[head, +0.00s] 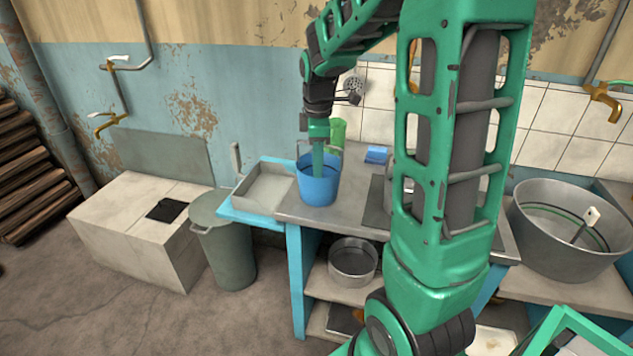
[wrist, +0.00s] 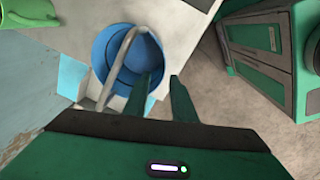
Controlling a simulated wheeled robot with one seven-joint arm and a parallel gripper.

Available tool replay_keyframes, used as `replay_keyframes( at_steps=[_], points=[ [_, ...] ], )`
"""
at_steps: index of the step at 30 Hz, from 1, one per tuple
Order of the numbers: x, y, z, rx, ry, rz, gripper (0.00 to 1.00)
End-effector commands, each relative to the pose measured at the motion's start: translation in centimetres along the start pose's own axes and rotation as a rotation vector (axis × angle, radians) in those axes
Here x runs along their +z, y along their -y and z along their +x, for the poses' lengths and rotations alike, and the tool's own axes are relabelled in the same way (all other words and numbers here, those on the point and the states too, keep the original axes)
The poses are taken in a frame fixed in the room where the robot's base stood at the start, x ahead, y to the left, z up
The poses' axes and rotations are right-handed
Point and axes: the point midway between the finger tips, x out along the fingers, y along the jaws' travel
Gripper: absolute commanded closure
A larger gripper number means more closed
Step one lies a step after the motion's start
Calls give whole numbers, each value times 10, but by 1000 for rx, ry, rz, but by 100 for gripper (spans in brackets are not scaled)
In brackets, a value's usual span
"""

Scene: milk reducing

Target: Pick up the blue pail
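The blue pail (head: 319,190) stands upright on the grey counter, near its left end. In the wrist view the pail (wrist: 112,55) shows from above, with its grey handle arching across the opening. My gripper (head: 318,160) points down at the pail in the head view, with its fingers overlapping the opening. In the wrist view my gripper (wrist: 162,76) has its two fingers apart with a visible gap. The left finger overlaps the pail's rim and the right finger is outside it. I cannot tell whether either finger touches the pail.
A green container (head: 338,131) stands behind the pail and a blue block (head: 376,154) lies to its right. A shallow grey tray (head: 245,203) is at the left. A large metal basin (head: 535,242) stands far right. A lidded bin (head: 226,255) stands on the floor.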

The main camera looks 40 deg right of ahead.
Motion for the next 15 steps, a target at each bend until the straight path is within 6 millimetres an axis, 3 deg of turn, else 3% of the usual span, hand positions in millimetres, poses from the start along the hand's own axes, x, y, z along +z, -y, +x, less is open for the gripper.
replay_keyframes(
  at_steps=[3,10,15],
  points=[
    [0,1,15,-2,1,1,76],
    [1,1,29,-1,0,2,76],
    [2,2,53,-3,1,2,76]
  ],
)
